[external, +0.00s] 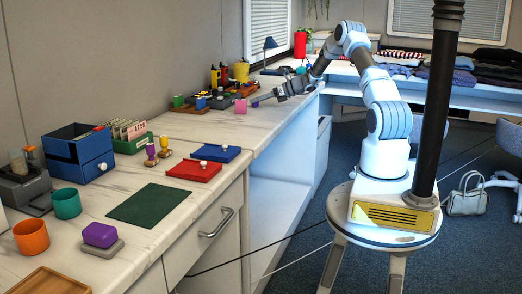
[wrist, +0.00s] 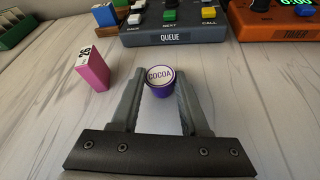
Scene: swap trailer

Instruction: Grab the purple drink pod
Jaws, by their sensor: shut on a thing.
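The purple drink pod (wrist: 158,91) has a white lid marked COCOA. In the wrist view it sits between the two grey fingertips of my gripper (wrist: 160,78), which is shut on it. The pod is upright, and I cannot tell whether it still touches the counter. In the external view my gripper (external: 264,98) reaches left over the far part of the marble counter; the pod is too small there to make out surely.
A pink block (wrist: 93,71) marked 26 stands just left of the fingers. The grey QUEUE box (wrist: 172,37) and orange TIMER box (wrist: 275,27) are behind the pod. A green tray (wrist: 16,27) is at far left. The nearer counter holds a blue drawer box (external: 76,150).

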